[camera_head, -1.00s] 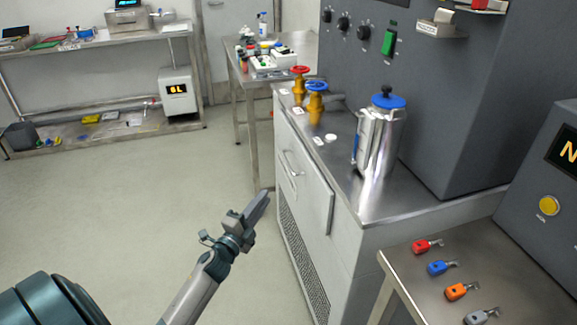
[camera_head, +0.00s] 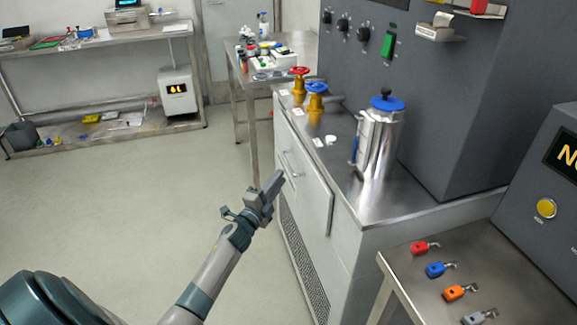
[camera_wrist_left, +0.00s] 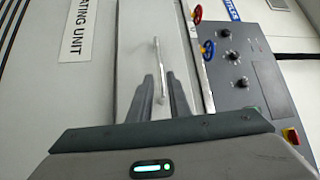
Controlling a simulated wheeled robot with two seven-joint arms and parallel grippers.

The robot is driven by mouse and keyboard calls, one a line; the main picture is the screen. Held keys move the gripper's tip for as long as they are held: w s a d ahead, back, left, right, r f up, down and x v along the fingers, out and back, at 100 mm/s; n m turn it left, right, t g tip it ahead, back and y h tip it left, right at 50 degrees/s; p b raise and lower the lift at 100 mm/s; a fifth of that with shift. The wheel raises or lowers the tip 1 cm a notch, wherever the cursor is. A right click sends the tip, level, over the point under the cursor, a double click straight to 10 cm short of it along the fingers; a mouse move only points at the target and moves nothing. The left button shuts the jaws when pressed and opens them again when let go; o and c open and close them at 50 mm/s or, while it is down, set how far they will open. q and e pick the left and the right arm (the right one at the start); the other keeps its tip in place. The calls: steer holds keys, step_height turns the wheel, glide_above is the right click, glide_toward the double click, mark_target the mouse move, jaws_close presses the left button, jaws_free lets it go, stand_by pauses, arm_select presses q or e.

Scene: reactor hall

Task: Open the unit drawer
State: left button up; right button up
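The unit drawer (camera_head: 313,197) is the pale grey front on the side of the steel-topped cabinet; its front stands slightly proud of the cabinet face. Its bar handle (camera_head: 290,164) also shows in the left wrist view (camera_wrist_left: 157,62), where it runs lengthwise. My left gripper (camera_head: 277,181) is just in front of the drawer, close to the handle. In the left wrist view its two dark fingers (camera_wrist_left: 161,78) are apart, with the near end of the handle showing in the gap. I cannot tell whether they touch it. My right gripper is out of view.
A steel jug with a blue lid (camera_head: 379,140) and red (camera_head: 300,82) and blue (camera_head: 316,98) valves stand on the cabinet top. The floor (camera_head: 140,215) left of the cabinet is clear.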

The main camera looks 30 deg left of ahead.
mark_target(288, 164)
arm_select(q)
steer(key=w, duration=0.5)
steer(key=w+r, duration=0.1)
steer(key=w, duration=0.1)
steer(key=shift+w+a, duration=0.25)
steer(key=shift+a, duration=0.05)
jaws_close()
